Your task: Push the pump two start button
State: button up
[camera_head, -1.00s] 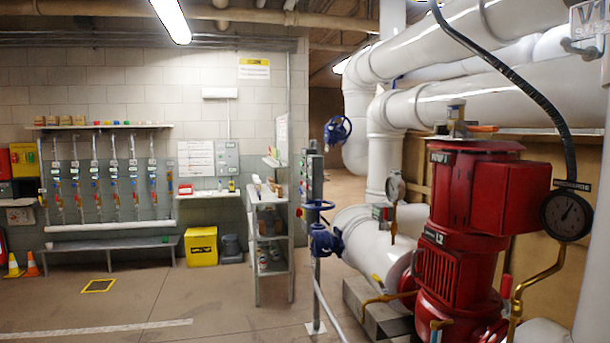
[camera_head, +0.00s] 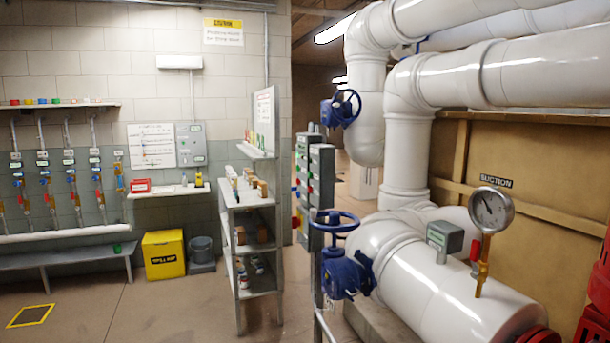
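Grey control boxes (camera_head: 321,188) stand on a post near the middle of the view, seen at a steep angle. Small red and green spots show along their left side, but I cannot read any label or tell which button belongs to pump two. A blue handwheel valve (camera_head: 345,275) stands in front of the lower boxes and hides part of them. Red pump parts (camera_head: 595,315) show only at the lower right edge. My gripper is not in view.
A white suction pipe (camera_head: 430,280) with a gauge (camera_head: 491,210) fills the right. A metal shelf rack (camera_head: 258,292) stands left of the boxes. A yellow bin (camera_head: 163,254) stands by the wall. The floor (camera_head: 110,305) at the lower left is largely clear.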

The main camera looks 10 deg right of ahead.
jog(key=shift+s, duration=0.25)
